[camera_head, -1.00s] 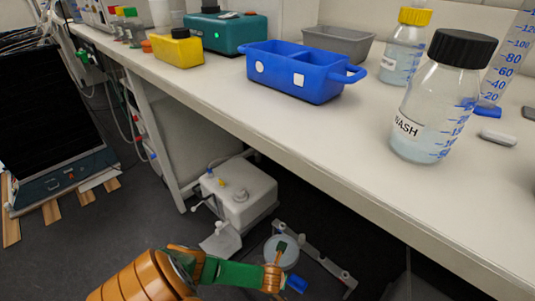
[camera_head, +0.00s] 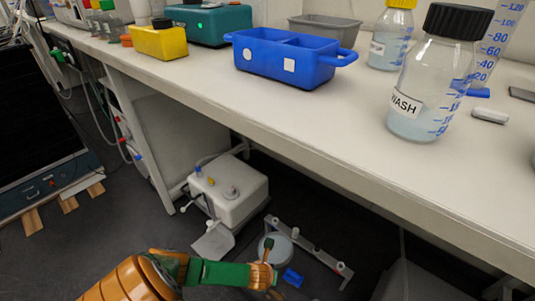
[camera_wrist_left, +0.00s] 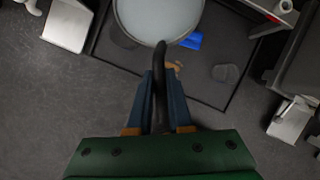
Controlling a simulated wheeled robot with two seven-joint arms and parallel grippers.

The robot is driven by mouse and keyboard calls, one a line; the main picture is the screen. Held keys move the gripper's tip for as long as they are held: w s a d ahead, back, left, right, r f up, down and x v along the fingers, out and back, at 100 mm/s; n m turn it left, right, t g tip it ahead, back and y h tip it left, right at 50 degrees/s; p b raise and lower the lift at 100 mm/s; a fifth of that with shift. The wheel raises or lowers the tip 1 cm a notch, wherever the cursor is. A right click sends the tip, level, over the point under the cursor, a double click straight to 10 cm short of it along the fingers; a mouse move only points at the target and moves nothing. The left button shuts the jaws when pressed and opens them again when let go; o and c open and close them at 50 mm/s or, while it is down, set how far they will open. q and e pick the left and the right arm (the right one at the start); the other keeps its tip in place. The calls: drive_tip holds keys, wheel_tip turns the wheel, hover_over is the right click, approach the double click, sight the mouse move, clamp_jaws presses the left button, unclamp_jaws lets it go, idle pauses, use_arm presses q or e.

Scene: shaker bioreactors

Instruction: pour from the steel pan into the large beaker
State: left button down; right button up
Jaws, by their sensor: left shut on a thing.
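The steel pan (camera_wrist_left: 158,18) shows at the top of the left wrist view, cut off by the frame, with pale, whitish contents inside its rim. Its dark handle runs back between the blue fingers of my left gripper (camera_wrist_left: 162,78), which is shut on it. In the head view, the pan (camera_head: 281,247) is a small pale disc at the bottom centre, over the floor and below bench height. My left gripper (camera_head: 268,248) reaches it from the left. My right gripper is in neither view.
The bench edge (camera_head: 300,136) lies above and right of the pan. On the bench stand a blue two-part tub (camera_head: 288,60), a yellow box (camera_head: 158,42), a grey tray (camera_head: 325,28), a WASH bottle (camera_head: 425,75) and a graduated vessel (camera_head: 500,45). A white device (camera_head: 232,190) stands below.

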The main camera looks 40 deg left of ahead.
use_arm(q)
drive_tip(key=f+b, duration=0.1)
drive_tip(key=f, duration=0.1)
drive_tip(key=f+t+b, duration=0.1)
drive_tip(key=shift+s+a+h+b, duration=0.2)
drive_tip(key=shift+a+h+b, duration=0.1)
drive_tip(key=shift+h, duration=0.1)
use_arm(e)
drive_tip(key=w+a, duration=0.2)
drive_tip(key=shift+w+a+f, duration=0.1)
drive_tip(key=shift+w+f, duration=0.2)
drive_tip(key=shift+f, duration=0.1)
use_arm(q)
drive_tip(key=shift+f, duration=0.15)
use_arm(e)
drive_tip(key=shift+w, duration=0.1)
use_arm(q)
drive_tip(key=shift+s+a+f+n+t+h+b, duration=0.15)
drive_tip(key=shift+a+f+t+h+b, duration=0.1)
drive_tip(key=shift+f+h+b, duration=0.25)
drive_tip(key=shift+s+a+f+n+t+h+b, duration=0.15)
drive_tip(key=shift+t+h+b, duration=0.15)
drive_tip(key=shift+b, duration=0.25)
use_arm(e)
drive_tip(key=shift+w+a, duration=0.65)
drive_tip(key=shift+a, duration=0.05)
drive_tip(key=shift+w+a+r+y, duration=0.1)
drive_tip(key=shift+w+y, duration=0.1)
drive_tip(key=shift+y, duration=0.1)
